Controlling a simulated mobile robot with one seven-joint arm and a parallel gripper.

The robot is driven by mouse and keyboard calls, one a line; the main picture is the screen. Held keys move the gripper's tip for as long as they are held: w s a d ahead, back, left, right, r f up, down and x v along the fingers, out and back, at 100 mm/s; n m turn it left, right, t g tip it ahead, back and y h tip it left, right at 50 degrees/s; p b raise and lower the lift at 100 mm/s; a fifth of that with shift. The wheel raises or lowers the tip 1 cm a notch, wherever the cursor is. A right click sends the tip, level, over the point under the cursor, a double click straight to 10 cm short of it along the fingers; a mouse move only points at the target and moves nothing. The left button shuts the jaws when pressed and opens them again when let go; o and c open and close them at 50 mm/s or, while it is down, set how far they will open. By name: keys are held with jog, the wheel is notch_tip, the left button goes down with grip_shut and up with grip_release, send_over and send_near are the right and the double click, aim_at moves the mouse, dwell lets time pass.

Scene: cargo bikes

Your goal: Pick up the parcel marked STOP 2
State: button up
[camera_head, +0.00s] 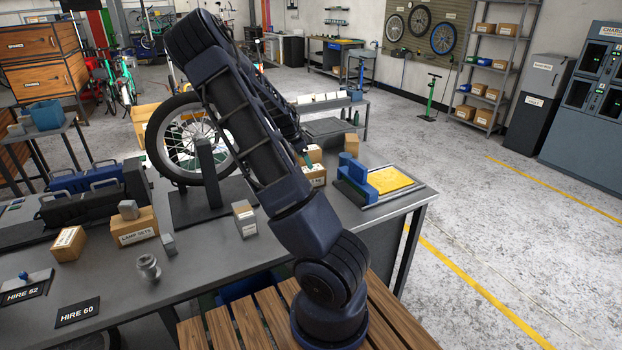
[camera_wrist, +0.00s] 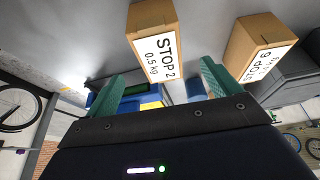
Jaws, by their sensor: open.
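The parcel marked STOP 2 (camera_wrist: 150,28) is a small brown box with a white label that also reads 0.5 kg. In the wrist view it is at the top middle, beyond my fingertips and apart from them. My gripper (camera_wrist: 163,84) is open, its two green fingers spread with no parcel between them. In the head view my gripper (camera_head: 308,158) is mostly hidden behind my arm, near a labelled parcel (camera_head: 314,172) on the grey bench; I cannot tell whether that one is STOP 2.
A second labelled parcel (camera_wrist: 254,45) stands to the right in the wrist view. A blue holder (camera_head: 352,184) and a yellow pad (camera_head: 390,180) lie on the bench's right end. A wheel (camera_head: 160,140) stands at left. A lamp sets box (camera_head: 134,229) is nearer.

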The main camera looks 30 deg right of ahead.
aim_at(312, 176)
jog(key=x, duration=0.5)
jog(key=shift+d, duration=0.15)
jog(key=shift+x, duration=2.8)
jog(key=shift+f, duration=0.1)
jog(key=shift+f, duration=0.2)
jog(key=shift+c, duration=0.2)
jog(key=c, duration=1.4)
